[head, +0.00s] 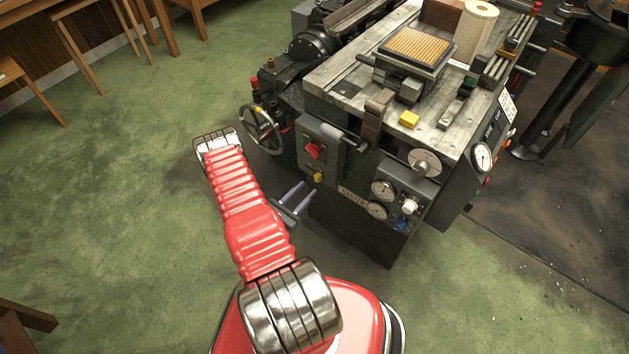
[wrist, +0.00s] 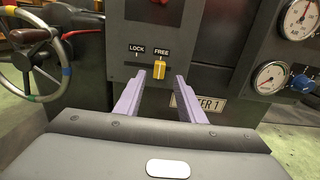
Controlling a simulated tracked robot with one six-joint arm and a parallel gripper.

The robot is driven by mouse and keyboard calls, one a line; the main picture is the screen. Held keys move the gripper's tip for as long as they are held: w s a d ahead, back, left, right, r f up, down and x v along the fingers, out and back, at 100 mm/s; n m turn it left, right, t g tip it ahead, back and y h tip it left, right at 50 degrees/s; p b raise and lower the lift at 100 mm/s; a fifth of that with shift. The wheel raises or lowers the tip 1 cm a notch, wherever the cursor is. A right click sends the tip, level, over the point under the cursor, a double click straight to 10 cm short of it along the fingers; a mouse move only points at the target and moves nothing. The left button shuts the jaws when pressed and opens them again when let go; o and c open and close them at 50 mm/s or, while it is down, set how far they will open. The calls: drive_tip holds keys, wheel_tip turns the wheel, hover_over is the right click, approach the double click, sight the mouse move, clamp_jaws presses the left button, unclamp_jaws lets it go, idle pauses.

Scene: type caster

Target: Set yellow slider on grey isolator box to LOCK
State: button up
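The grey isolator box (head: 318,148) is on the front of the machine, with a red switch (head: 314,150) above. The yellow slider (head: 319,177) is low on the box. In the wrist view the yellow slider (wrist: 159,69) sits below the FREE label (wrist: 162,52), with the LOCK label (wrist: 137,50) to its left. My gripper (wrist: 156,84) is open, with its two purple fingers apart. The slider shows between the fingertips in the picture; I cannot tell how far the tips are from it. In the head view my gripper (head: 296,196) is in front of the machine, below the box.
A handwheel (head: 261,128) stands left of the box. To its right are gauges (head: 383,190), a white knob (head: 410,206) and a blue knob (head: 402,222). A nameplate (wrist: 208,104) is near the right finger. Green floor to the left is clear.

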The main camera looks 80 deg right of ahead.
sight(316, 180)
drive_tip(key=shift+x, duration=3)
drive_tip(key=shift+c, duration=0.4)
clamp_jaws()
drive_tip(key=shift+s, duration=0.1)
